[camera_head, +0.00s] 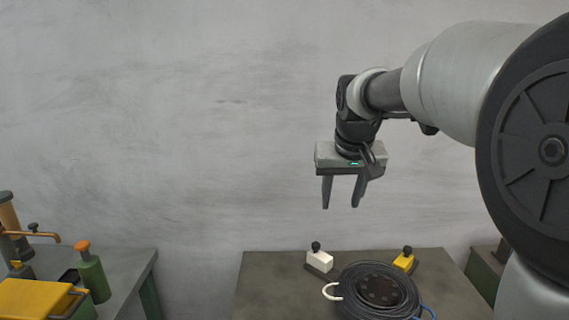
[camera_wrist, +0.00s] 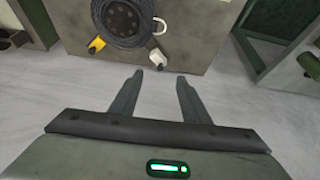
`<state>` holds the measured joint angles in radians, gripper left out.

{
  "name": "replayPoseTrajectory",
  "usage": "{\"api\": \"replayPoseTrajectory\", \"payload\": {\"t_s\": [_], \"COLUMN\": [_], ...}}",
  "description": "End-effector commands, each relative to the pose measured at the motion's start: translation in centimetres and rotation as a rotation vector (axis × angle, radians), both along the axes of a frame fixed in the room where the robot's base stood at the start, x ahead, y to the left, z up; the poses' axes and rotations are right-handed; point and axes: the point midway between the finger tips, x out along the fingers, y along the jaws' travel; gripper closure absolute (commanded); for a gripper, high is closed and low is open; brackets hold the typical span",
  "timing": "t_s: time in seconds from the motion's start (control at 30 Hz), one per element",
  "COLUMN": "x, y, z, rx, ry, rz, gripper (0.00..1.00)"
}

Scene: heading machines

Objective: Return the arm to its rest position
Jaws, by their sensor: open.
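My gripper (camera_head: 341,205) hangs from my raised arm, fingers pointing down, in the head view. It is open and nothing is between its fingers. It is well above the grey table and apart from everything on it. In the wrist view the two dark fingers (camera_wrist: 164,90) are spread, with pale floor or wall behind them.
A black coil of cable (camera_head: 376,290) lies on the middle table (camera_head: 262,285), with a white block (camera_head: 319,261) and a yellow block (camera_head: 404,261) beside it. A left bench (camera_head: 131,266) holds a green bottle (camera_head: 93,276) and a yellow box (camera_head: 35,300). A gap separates the tables.

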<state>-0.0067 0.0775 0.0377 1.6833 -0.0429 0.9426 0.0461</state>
Motion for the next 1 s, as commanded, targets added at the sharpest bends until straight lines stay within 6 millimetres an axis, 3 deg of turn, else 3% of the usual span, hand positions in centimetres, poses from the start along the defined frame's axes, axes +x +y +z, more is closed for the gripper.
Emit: {"api": "replayPoseTrajectory", "payload": {"t_s": [0.03, 0.2, 0.4, 0.5, 0.7, 1.0], "x": [-2.8, -11.3, -20.4, -23.6, -26.8, -27.1], "y": [-0.2, -0.8, -1.3, -1.4, -1.4, -1.4], "z": [1.3, 2.2, 0.7, -0.6, -2.5, -2.8], "rx": [-0.001, 0.001, 0.010, 0.014, 0.019, 0.020], "ry": [-0.010, -0.025, -0.043, -0.049, -0.053, -0.052], "rz": [-0.002, -0.005, -0.009, -0.011, -0.010, -0.010], "gripper": [0.57, 0.57, 0.57, 0.57, 0.57, 0.57]}}
